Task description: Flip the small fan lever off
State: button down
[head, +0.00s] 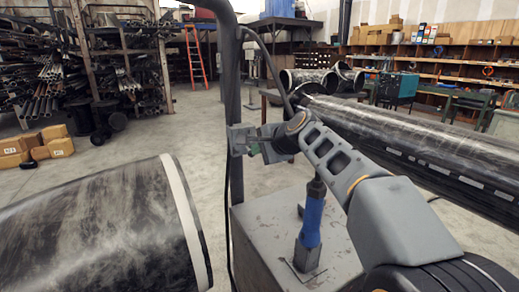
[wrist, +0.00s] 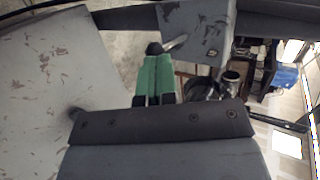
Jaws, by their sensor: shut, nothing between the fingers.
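The grey switch box (head: 240,138) is fixed to the dark upright post on the left of my arm. In the wrist view the box (wrist: 200,25) is at the top centre, and a short silver lever (wrist: 175,43) with a dark knob sticks out of it toward the left. My gripper (wrist: 157,58) has green fingers that are shut and empty. Their tips are at the lever's knob; I cannot tell whether they touch. In the head view my gripper (head: 256,149) is small beside the box, and the lever is not clear there.
A grey cabinet (head: 270,235) stands below the post, with a blue-handled tool (head: 311,222) upright on it. A large dark pipe (head: 100,225) lies at the lower left, and another long pipe (head: 420,140) runs behind my arm.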

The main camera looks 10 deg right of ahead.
jog(key=s+f+v, duration=0.1)
jog(key=f+v, duration=0.1)
jog(key=v, duration=1.1)
jog(key=shift+s+d+b, duration=0.3)
jog(key=shift+s+d, duration=0.15)
